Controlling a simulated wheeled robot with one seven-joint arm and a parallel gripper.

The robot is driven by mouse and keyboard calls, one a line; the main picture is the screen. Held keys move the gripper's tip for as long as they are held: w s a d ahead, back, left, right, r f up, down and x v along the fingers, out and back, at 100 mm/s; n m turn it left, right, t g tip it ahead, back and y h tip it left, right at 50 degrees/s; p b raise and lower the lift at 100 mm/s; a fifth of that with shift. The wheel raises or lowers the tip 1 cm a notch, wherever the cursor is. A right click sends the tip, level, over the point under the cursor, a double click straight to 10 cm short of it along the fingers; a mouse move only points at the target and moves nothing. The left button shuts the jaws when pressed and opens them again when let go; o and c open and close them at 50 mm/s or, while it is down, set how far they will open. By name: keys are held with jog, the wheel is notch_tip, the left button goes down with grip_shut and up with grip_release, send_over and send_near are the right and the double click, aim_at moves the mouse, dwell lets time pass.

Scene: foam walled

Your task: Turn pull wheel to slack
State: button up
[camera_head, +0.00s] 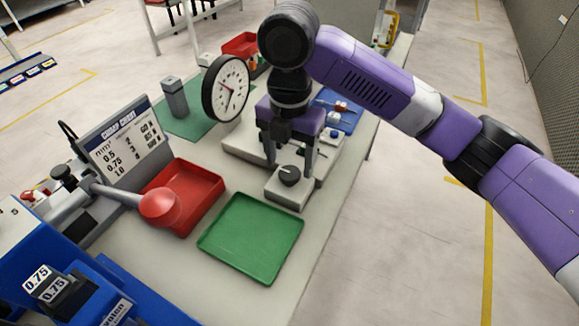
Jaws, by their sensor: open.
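A black round knob, which looks like the pull wheel (289,177), sits on top of a small light-grey block at the near end of the grey tester base (240,145). My gripper (289,163) points down over this knob with its fingers spread. One finger is on each side, left and right of the knob, and the fingertips appear at or just above it. I cannot tell whether they touch it. No slack marking is readable. A round dial gauge (226,88) with a white face and black rim stands behind and to the left of my gripper.
A green tray (252,238) and a red tray (205,185) lie in front, both looking empty. A red ball-ended lever (158,208) and a crimp chart (125,140) stand left. A blue tray (345,118) lies behind my gripper. The table's right edge is close by.

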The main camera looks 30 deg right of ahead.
aim_at(289, 172)
jog(key=shift+r, duration=1.85)
